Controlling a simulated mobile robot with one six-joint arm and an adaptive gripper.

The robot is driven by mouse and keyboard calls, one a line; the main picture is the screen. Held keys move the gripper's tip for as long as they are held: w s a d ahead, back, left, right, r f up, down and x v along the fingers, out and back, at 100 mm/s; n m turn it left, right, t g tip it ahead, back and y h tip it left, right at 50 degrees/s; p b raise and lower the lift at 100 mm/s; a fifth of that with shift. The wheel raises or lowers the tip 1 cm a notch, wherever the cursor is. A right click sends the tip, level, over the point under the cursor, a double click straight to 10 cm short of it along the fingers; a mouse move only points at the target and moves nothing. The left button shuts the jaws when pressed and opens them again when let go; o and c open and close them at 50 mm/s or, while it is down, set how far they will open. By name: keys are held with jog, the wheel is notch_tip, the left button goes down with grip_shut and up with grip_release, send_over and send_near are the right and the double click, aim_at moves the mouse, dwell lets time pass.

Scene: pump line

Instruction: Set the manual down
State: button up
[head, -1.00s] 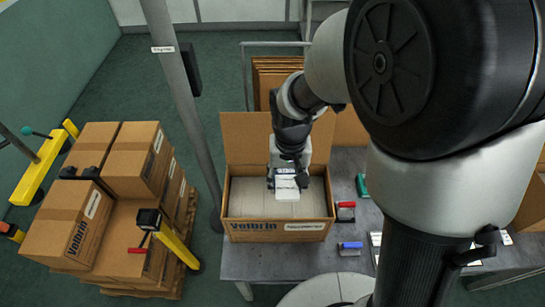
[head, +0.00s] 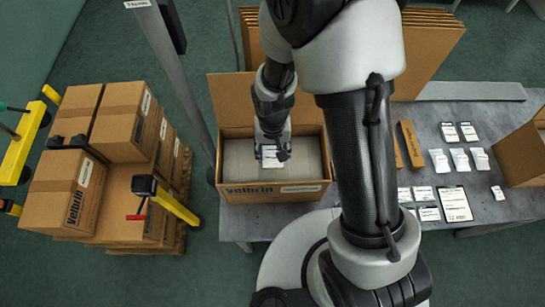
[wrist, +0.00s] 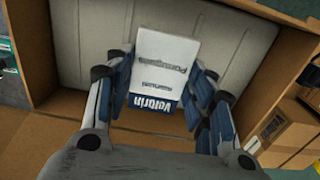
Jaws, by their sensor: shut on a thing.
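The manual is a white booklet with a blue band reading "Velbrin" and "Portuguese" (wrist: 165,62). It also shows as a small white piece in the head view (head: 269,158). My gripper (wrist: 160,88) is shut on it, with blue-padded fingers on both sides. In the head view my gripper (head: 272,150) reaches down into the open Velbrin carton (head: 245,192). The manual is over the grey ribbed packing (head: 240,160) inside it. I cannot tell whether the manual touches the packing.
The carton's back flap (head: 237,100) stands up behind my gripper. Several booklets and cards (head: 460,158) lie on the grey table (head: 400,112) at right, by another open carton (head: 522,155). A pallet of stacked cartons (head: 130,175) is at left, beside a grey post (head: 175,75).

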aim_at(273, 158)
jog(key=shift+f+b, duration=0.3)
jog(key=shift+f, duration=2.05)
jog(key=shift+f, duration=0.1)
jog(key=shift+f, duration=0.15)
jog(key=o, duration=1.1)
notch_tip(273, 158, up, 13)
jog(key=shift+f+p, duration=0.2)
jog(key=shift+p, duration=0.75)
